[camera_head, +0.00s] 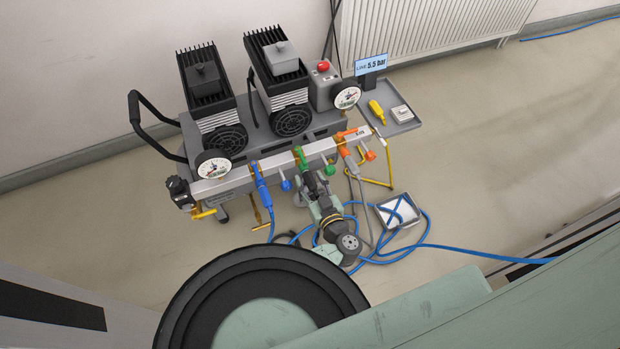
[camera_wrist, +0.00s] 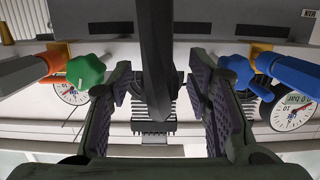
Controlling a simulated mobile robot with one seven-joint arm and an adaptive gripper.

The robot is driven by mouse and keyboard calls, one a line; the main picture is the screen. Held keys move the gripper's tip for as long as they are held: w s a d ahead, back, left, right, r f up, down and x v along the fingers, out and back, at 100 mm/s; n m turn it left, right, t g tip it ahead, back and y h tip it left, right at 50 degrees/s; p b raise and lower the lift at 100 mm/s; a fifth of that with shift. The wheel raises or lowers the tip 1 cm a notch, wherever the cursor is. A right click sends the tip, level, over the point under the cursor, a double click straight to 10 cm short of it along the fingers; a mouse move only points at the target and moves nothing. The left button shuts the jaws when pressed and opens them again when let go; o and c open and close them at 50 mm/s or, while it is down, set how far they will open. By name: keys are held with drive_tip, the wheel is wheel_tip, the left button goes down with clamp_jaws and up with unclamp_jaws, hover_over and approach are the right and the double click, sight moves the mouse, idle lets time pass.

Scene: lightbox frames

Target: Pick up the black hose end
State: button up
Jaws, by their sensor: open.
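A long dark bar-like piece, which looks like the black hose end (camera_wrist: 156,60), runs down from the top middle of the wrist view and narrows to a blunt tip. My gripper (camera_wrist: 163,95) is open, with one ribbed finger pad on each side of this piece. Gaps show between it and both pads. In the head view my gripper (camera_head: 312,184) is at the front of the metal manifold bar (camera_head: 232,178), just below the green fitting (camera_head: 299,157). My arm hides the hose end there, and I cannot make it out.
A blue fitting (camera_head: 259,180) and an orange fitting (camera_head: 349,158) flank the green one. A twin compressor unit (camera_head: 255,125) stands behind. Floor at right is mostly clear.

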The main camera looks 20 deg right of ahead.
drive_tip(key=shift+w, duration=0.2)
drive_tip(key=shift+c, duration=0.3)
clamp_jaws()
idle(0.3)
